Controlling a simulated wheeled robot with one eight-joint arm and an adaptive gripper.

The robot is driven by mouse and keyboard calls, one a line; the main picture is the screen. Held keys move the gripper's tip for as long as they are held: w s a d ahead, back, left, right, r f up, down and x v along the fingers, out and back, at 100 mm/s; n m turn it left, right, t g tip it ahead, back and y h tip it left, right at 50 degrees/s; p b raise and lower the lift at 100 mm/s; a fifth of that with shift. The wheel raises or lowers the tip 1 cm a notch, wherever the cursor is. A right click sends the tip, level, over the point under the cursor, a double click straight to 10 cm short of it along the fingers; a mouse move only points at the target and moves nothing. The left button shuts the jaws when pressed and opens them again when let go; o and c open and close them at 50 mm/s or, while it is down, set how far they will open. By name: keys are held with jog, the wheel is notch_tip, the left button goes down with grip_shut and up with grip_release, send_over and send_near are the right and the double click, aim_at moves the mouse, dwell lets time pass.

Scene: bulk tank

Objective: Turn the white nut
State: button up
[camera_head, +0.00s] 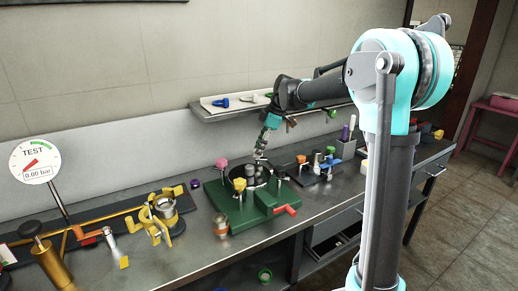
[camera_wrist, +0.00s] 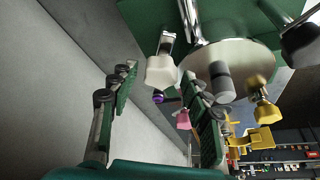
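The white nut (camera_wrist: 162,71) sits on a metal stem at the green fixture in the wrist view. My gripper (camera_wrist: 160,76) is open, with one finger to the left of the nut and one to the right. The nut shows in the gap near the fingertips, and I see no clear contact. In the head view my gripper (camera_head: 259,153) points down over the middle of the green fixture (camera_head: 222,200). I cannot clearly pick out the white nut there.
The fixture also carries a pink knob (camera_head: 221,166), a yellow knob (camera_head: 239,184) and a red handle (camera_head: 286,210). A grey cylinder (camera_wrist: 220,82) stands close to the nut. A yellow clamp (camera_head: 163,217) stands left, a shelf (camera_head: 215,114) behind.

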jog(key=shift+r, duration=0.1)
jog(key=v, duration=1.1)
jog(key=shift+d+r, duration=0.25)
jog(key=shift+r, duration=0.1)
